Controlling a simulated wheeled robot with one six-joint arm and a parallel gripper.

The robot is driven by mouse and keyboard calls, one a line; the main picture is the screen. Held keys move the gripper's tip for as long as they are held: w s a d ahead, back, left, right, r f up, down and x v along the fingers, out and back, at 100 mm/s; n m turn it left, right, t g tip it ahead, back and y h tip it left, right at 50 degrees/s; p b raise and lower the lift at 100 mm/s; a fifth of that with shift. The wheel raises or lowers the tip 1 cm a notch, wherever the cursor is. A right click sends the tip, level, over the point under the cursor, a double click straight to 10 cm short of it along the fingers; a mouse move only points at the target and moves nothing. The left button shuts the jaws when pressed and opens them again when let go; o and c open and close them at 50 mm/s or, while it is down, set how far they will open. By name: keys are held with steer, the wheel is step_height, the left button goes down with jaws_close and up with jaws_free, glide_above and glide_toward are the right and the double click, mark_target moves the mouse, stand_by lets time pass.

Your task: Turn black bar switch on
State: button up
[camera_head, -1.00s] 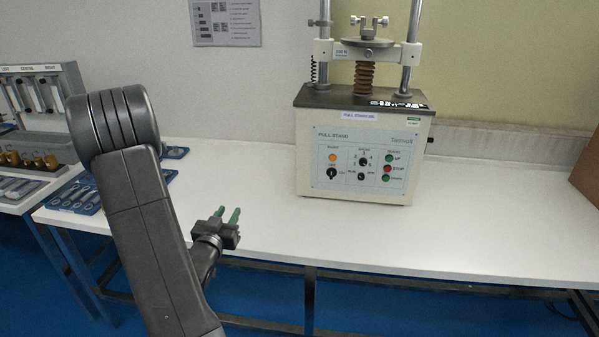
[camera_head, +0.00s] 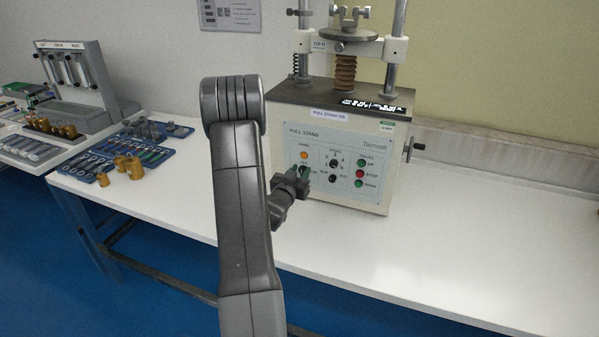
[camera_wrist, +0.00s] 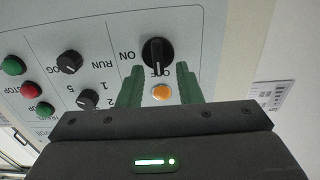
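The black bar switch (camera_wrist: 158,54) is a round black knob with a raised bar, on the pull stand's (camera_head: 388,125) front panel. In the wrist view its bar runs up and down, its lower end toward the OFF label. The ON label is to its left. My gripper (camera_wrist: 158,82) is open and empty. Its two green fingers point at the panel on either side of the orange lamp (camera_wrist: 162,92), with tips just below the switch in the picture. Contact cannot be told. In the head view my gripper (camera_head: 301,174) covers most of the switch.
The panel also has two smaller black knobs, two green buttons and a red STOP button (camera_head: 360,174). A crank handle (camera_head: 413,148) sticks out on the stand's right. Blue trays (camera_head: 98,158) with small parts lie at the left. The white table (camera_head: 450,240) is clear at right.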

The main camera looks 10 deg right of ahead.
steer(key=shift+c, duration=0.2)
jaws_close()
steer(key=shift+f+b, duration=0.1)
steer(key=shift+b, duration=0.3)
steer(key=m+b, duration=0.6)
steer(key=b, duration=0.2)
steer(key=d+f+m+b, duration=0.1)
steer(key=m+b, duration=0.4)
steer(key=b, duration=0.4)
steer(key=s+m+b, duration=0.1)
steer(key=m+b, duration=0.5)
steer(key=b, duration=0.3)
steer(key=shift+d+f+m, duration=0.2)
steer(key=shift+f+m, duration=0.1)
steer(key=shift+m, duration=0.3)
